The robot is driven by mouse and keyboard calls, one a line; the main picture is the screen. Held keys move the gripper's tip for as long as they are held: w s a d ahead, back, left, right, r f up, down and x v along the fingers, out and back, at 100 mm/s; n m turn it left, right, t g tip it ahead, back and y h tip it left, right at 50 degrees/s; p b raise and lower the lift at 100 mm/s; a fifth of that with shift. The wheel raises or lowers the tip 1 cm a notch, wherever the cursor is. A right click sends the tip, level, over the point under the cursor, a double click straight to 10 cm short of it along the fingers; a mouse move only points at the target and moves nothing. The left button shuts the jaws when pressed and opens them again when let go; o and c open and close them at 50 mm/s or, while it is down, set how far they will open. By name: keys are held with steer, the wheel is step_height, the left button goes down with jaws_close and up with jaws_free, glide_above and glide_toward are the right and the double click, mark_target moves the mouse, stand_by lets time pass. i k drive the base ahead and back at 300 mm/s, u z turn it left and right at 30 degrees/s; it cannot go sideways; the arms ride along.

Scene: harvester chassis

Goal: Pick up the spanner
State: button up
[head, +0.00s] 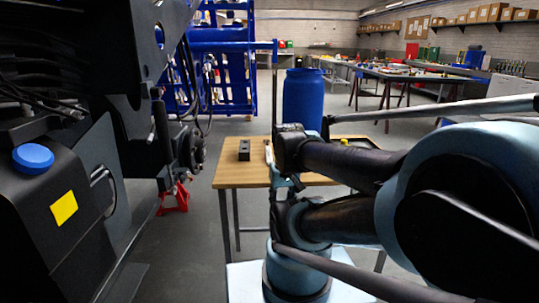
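I cannot make out a spanner for certain in the head view. A wooden-topped table (236,178) stands in the middle, and my arm hides much of its right part. A thin pale shape lies on the table close against the left side of my arm; it is too small and too covered to name. My arm reaches in from the right over the table. The far end of my arm is dark and partly covered by its own links, so I cannot see the fingers clearly or whether they hold anything.
A small black block (244,150) stands on the table's left part. A dark tray edge (360,140) shows at its back right. A blue barrel (302,99) stands behind. Dark machinery fills the left, with a red stand (174,199) on the floor. Grey floor is free left of the table.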

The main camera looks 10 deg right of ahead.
mark_target(268, 150)
steer(key=z, duration=1.3)
steer(key=k, duration=1.35)
steer(key=u, duration=0.5)
steer(key=i, duration=1)
steer(key=z, duration=0.1)
